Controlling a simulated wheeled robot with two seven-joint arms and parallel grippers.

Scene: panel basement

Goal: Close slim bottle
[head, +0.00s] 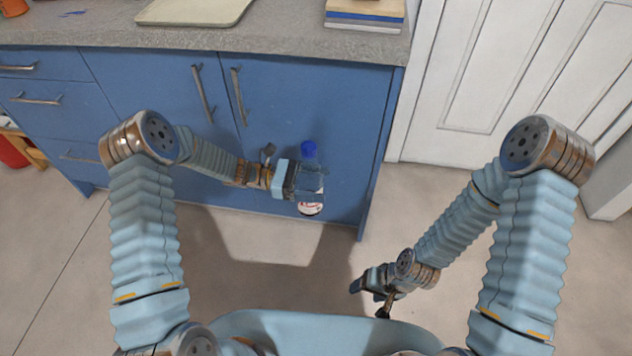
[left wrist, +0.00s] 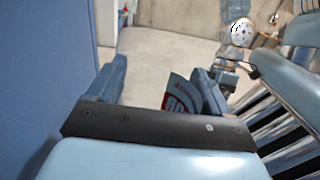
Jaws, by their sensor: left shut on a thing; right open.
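The slim bottle (head: 311,208) has a blue cap (head: 309,149) at its top and a white and red label low on its body. My left gripper (head: 308,182) is shut on the bottle's body and hides its middle in the head view. The bottle is held upright or nearly so in front of the blue cabinet. In the left wrist view, part of the bottle's label (left wrist: 180,97) shows between the fingers of my left gripper (left wrist: 160,95). Whether the cap is fully seated cannot be told. My right gripper (head: 372,296) is open and empty, lower and to the right of the bottle.
A blue cabinet (head: 150,95) with metal handles stands behind the bottle under a grey counter (head: 270,40). A tray (head: 195,10) and stacked books (head: 364,14) lie on the counter. A white door (head: 480,100) is at the right. The floor (head: 300,255) below is clear.

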